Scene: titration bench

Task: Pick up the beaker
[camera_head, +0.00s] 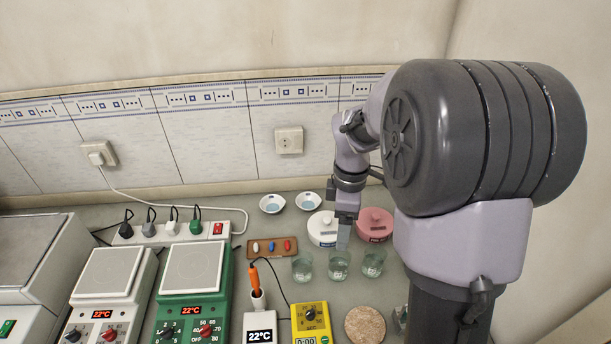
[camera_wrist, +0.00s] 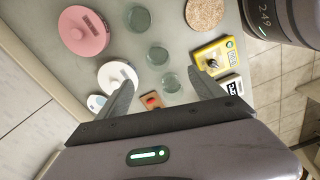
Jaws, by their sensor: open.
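Three clear glass beakers stand in a row on the bench in the head view: a left one (camera_head: 302,268), a middle one (camera_head: 339,268) and a right one (camera_head: 373,264). The wrist view also shows three: one near the top (camera_wrist: 139,18), one in the middle (camera_wrist: 157,55) and one lowest (camera_wrist: 171,82). My gripper (camera_head: 343,236) is above the row, near the middle beaker in the head view. In the wrist view my gripper (camera_wrist: 160,80) has its fingers spread and empty, with the lowest beaker showing between the tips. Its height above the glass is hard to tell.
A white container (camera_head: 322,228) and a pink one (camera_head: 374,222) stand behind the beakers. A yellow timer (camera_head: 311,322), an orange-handled probe (camera_head: 255,281) and a round cork mat (camera_head: 365,324) are in front. A small wooden tray (camera_head: 272,247) and a green hotplate (camera_head: 195,280) lie left.

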